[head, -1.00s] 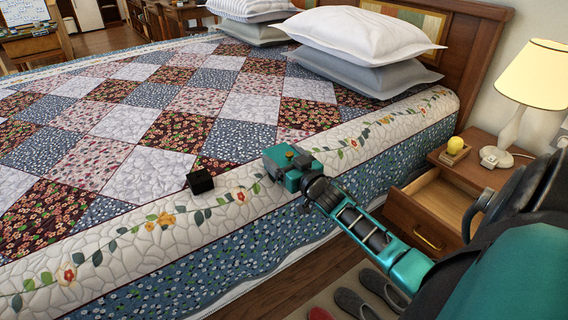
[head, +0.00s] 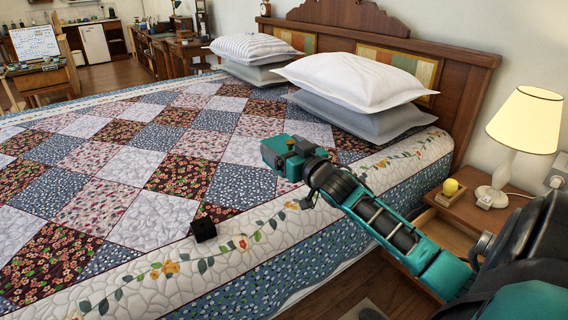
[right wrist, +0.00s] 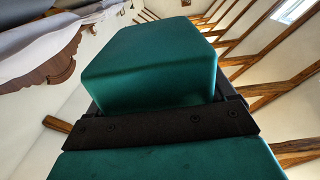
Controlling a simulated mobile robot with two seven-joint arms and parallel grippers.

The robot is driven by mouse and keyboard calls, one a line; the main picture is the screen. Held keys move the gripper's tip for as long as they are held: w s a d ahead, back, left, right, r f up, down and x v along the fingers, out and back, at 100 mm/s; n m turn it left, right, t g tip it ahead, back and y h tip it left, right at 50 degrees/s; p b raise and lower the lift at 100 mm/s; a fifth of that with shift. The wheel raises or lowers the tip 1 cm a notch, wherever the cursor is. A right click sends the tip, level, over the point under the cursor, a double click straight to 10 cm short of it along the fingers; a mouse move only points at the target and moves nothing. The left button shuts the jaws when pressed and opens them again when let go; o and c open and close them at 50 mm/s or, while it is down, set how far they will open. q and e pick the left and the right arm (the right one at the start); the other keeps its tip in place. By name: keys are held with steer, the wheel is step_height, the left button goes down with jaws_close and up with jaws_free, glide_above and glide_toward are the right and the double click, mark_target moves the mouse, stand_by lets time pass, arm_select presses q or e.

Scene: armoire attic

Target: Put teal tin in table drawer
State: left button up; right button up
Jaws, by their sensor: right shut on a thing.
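My right gripper (head: 280,151) is raised above the quilt of the bed, away from the nightstand. It is shut on the teal tin (right wrist: 150,70), a block with rounded edges that fills the middle of the right wrist view. In the head view tin and gripper are both teal and hard to tell apart. The table drawer (head: 450,234) in the wooden nightstand (head: 468,207) at the right is pulled open. My right arm hides part of it. My left gripper is not in view.
A black cube (head: 203,229) lies on the near side of the quilt (head: 150,215). A lamp (head: 520,125) and a yellow ball (head: 450,187) on a small base stand on the nightstand. Pillows (head: 355,80) lie by the headboard (head: 470,75). A strip of floor separates bed and nightstand.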

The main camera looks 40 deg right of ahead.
steer(key=shift+r, duration=0.85)
steer(key=s+a+f+n+y+p, duration=0.1)
steer(key=s+a+f+y+p, duration=0.2)
steer(key=a, duration=1)
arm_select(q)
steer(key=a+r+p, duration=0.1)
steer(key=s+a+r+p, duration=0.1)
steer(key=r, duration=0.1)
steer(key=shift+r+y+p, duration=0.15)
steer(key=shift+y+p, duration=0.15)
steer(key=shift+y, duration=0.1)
arm_select(e)
steer(key=s+a+r, duration=0.4)
steer(key=s+a, duration=0.4)
steer(key=a, duration=0.4)
steer(key=shift+s+a+n, duration=0.2)
steer(key=shift+s+n, duration=0.1)
steer(key=shift+s, duration=0.1)
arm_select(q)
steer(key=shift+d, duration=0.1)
